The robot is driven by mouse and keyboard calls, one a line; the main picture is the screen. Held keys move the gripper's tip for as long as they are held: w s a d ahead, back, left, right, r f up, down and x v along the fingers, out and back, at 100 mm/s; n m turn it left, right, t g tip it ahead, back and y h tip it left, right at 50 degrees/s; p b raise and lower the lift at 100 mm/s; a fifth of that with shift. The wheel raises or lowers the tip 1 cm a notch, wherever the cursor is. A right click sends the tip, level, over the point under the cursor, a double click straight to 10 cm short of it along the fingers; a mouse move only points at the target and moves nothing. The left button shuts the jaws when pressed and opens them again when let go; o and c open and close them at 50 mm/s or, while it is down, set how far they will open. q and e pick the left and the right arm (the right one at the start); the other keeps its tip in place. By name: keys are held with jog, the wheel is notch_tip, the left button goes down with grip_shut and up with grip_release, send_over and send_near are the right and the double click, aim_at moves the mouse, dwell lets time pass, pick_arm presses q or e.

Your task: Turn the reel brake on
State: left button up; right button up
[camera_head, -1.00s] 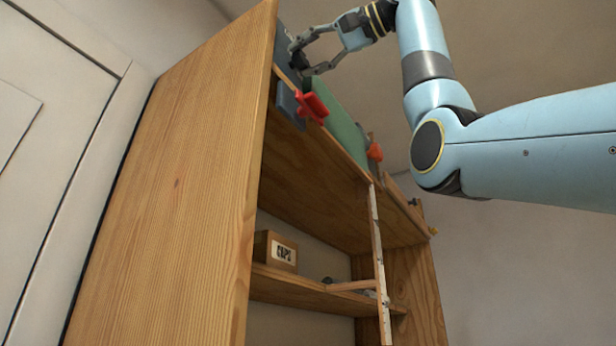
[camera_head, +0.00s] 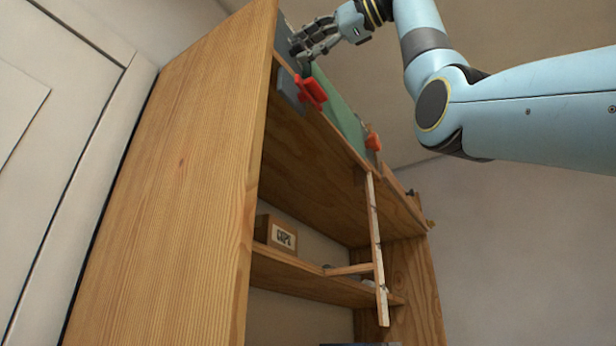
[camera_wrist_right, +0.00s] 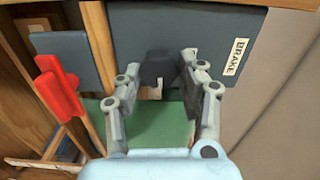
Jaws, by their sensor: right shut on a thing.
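The brake shows in the right wrist view as a dark grey panel (camera_wrist_right: 215,28) with a white BRAKE label (camera_wrist_right: 236,57) at its right side. A dark knob (camera_wrist_right: 159,68) stands out from the panel's lower part. My right gripper (camera_head: 299,52) is at the top left end of the wooden cabinet in the head view. In the right wrist view its two fingers (camera_wrist_right: 160,70) lie either side of the knob, shut on it. The fingers partly hide the knob in the head view, and its turned position is hard to read. My left gripper is not in view.
A red handle (camera_head: 311,92) on a blue-grey plate sits close below the gripper. A box (camera_head: 276,233) stands on a shelf. Open air lies right of the cabinet.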

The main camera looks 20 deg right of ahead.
jog(key=shift+m, duration=0.4)
jog(key=o, duration=1.1)
jog(key=shift+d, duration=0.1)
jog(key=shift+o, duration=0.2)
jog(key=shift+s+d, duration=0.15)
jog(key=shift+s, duration=0.05)
jog(key=v, duration=1.1)
jog(key=shift+s+d, duration=0.2)
jog(key=shift+w, duration=0.1)
